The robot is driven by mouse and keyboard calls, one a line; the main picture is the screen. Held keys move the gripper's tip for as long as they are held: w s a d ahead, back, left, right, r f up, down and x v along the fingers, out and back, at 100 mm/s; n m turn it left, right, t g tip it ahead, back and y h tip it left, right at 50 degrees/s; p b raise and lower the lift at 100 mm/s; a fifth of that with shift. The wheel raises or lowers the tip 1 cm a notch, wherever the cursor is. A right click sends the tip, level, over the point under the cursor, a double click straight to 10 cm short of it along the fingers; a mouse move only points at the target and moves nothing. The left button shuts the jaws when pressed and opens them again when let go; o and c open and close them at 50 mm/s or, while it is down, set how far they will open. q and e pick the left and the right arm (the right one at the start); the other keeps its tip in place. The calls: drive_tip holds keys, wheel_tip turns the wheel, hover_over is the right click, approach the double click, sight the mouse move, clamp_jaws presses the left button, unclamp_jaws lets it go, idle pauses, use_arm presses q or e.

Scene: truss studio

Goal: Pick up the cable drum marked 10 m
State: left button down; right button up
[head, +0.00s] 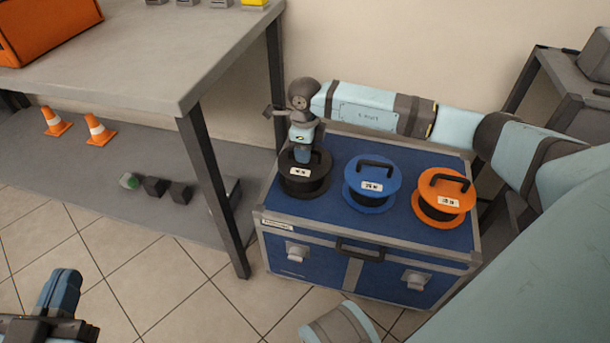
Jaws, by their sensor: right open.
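Three cable drums stand in a row on the blue flight case (340,148). The black drum (318,186) is at the left, the blue drum (372,203) in the middle and the orange drum (433,212) at the right. Each has a black handle and a small white label; the print is too small to read surely. My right gripper (302,159) points down at the black drum's top, open, and hides its handle; I cannot tell whether they touch. My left gripper (60,292) is at the lower left, away from the drums; its jaw opening is unclear.
A grey table (150,60) stands at the left, with an orange case (45,25) on top. Its lower shelf holds two traffic cones (98,130) and small dark blocks (155,187). A dark rack (560,75) stands at the right. The tiled floor in front is clear.

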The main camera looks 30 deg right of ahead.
drive_tip(key=shift+f, duration=0.4)
drive_tip(key=shift+r, duration=0.15)
clamp_jaws()
idle(1.0)
